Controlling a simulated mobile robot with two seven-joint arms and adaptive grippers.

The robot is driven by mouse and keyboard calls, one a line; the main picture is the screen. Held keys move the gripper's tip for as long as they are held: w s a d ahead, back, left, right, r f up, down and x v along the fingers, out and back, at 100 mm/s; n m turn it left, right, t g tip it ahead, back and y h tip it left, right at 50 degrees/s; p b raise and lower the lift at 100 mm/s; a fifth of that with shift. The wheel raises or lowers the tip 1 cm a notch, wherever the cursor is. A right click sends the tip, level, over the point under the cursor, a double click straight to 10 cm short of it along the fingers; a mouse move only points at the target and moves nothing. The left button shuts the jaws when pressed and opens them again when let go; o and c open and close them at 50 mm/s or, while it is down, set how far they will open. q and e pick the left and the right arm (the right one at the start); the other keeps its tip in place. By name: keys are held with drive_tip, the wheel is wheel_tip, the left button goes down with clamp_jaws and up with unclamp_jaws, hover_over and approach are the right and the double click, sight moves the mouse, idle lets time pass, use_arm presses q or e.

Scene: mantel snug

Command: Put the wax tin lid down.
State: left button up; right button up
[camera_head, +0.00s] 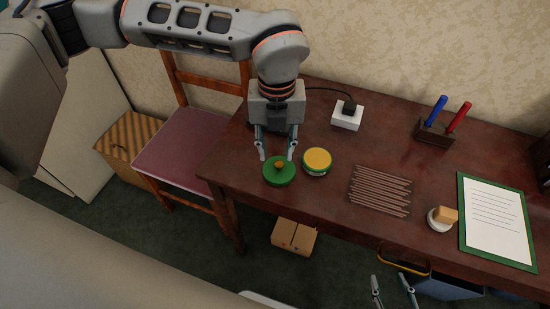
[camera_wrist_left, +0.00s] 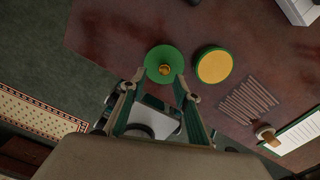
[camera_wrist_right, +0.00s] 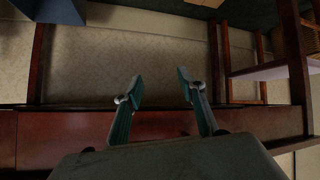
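The green wax tin lid (camera_head: 279,175) with a wooden knob lies on the dark table near its left end. It also shows in the left wrist view (camera_wrist_left: 157,55). The wax tin (camera_head: 317,161), with yellow wax showing, stands just right of the lid, and also in the left wrist view (camera_wrist_left: 214,66). My left gripper (camera_head: 277,157) is open over the lid, its fingertips spread on either side of the knob with gaps showing. My right gripper (camera_head: 393,291) is open and empty in front of the table's front edge; its fingers show apart in the right wrist view (camera_wrist_right: 158,88).
Several thin brown sticks (camera_head: 380,190) lie right of the tin. A brush-like block (camera_head: 443,217), a clipboard (camera_head: 496,222), a white socket box (camera_head: 347,116) and a holder with blue and red handles (camera_head: 434,132) stand further off. A chair (camera_head: 190,150) is left of the table.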

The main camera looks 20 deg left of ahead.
sight(276, 165)
use_arm(q)
wheel_tip(276, 165, up, 7)
drive_tip(key=shift+p, duration=0.35)
drive_tip(key=shift+f, duration=0.1)
idle(0.3)
